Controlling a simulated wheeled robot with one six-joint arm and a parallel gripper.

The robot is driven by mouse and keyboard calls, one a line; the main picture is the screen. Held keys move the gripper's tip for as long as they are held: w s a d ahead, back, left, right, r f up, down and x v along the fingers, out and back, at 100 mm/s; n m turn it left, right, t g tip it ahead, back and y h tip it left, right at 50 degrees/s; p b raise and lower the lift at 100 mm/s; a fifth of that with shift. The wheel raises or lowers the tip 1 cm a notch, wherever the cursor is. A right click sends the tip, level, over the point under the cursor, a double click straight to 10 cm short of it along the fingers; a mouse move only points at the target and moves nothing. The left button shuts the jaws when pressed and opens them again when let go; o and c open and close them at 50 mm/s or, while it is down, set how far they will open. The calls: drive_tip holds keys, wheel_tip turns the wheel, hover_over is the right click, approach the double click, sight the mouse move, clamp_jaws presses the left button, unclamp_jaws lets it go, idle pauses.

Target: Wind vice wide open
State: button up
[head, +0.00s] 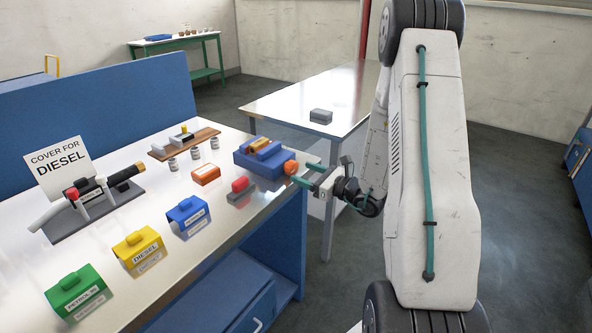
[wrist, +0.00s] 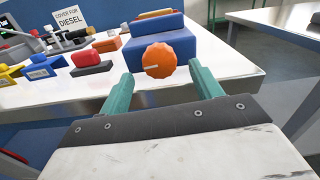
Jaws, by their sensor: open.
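The vice is a blue block (head: 258,163) at the right end of the white bench top, with orange and yellow pieces on top. Its orange knob (head: 291,167) sticks out on the side facing me. In the wrist view the knob (wrist: 160,61) is round and ridged with a pale line pointing left, and the blue vice body (wrist: 157,38) stands behind it. My gripper (head: 302,173) is open, with its green fingers close to the knob. In the wrist view my gripper (wrist: 161,85) has one finger on either side of the knob, with gaps showing. How far the jaws stand apart is unclear.
A red-topped grey block (head: 240,190) and an orange block (head: 206,175) stand left of the vice. Blue (head: 188,216), yellow (head: 139,248) and green (head: 74,291) labelled covers line the front. A diesel sign (head: 59,160) stands behind. Another table (head: 285,100) is beyond.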

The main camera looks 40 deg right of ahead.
sight(295, 169)
drive_tip(key=shift+x, duration=2.05)
drive_tip(key=c, duration=1)
drive_tip(key=shift+o, duration=0.2)
drive_tip(key=shift+n, duration=1.5)
drive_tip(key=o, duration=1)
drive_tip(key=shift+c, duration=0.2)
drive_tip(key=v, duration=0.7)
drive_tip(key=shift+s+d, duration=0.15)
drive_tip(key=shift+s, duration=0.2)
